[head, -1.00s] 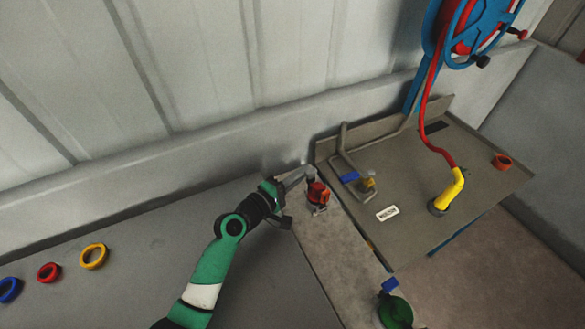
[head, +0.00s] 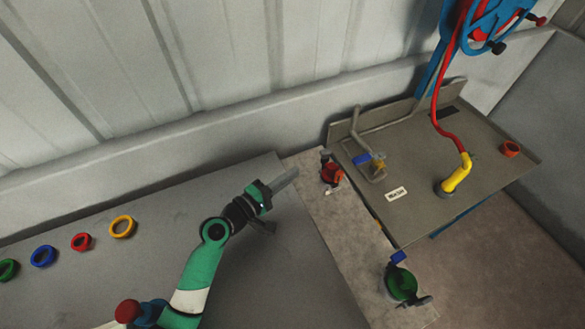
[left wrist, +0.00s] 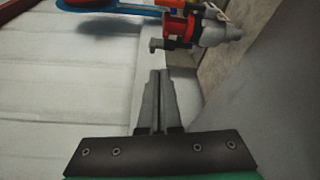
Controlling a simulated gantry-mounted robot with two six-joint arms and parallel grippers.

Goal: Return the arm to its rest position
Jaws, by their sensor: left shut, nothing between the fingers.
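My left arm, green and black, reaches in from the bottom of the head view. Its gripper (head: 285,181) is over the grey table, to the left of a small red fitting (head: 331,174), and apart from it. In the left wrist view the fingers (left wrist: 158,75) lie together with nothing between them, and the red fitting (left wrist: 178,27) shows beyond their tips with a grey metal part. My right gripper does not show clearly in the head view.
Several coloured rings, among them a yellow one (head: 122,227), lie on the grey table (head: 130,270). A tan tray (head: 425,205) holds a yellow nozzle (head: 456,176) on a red hose. A green fitting (head: 401,283) stands at lower right. The corrugated wall (head: 180,80) is behind.

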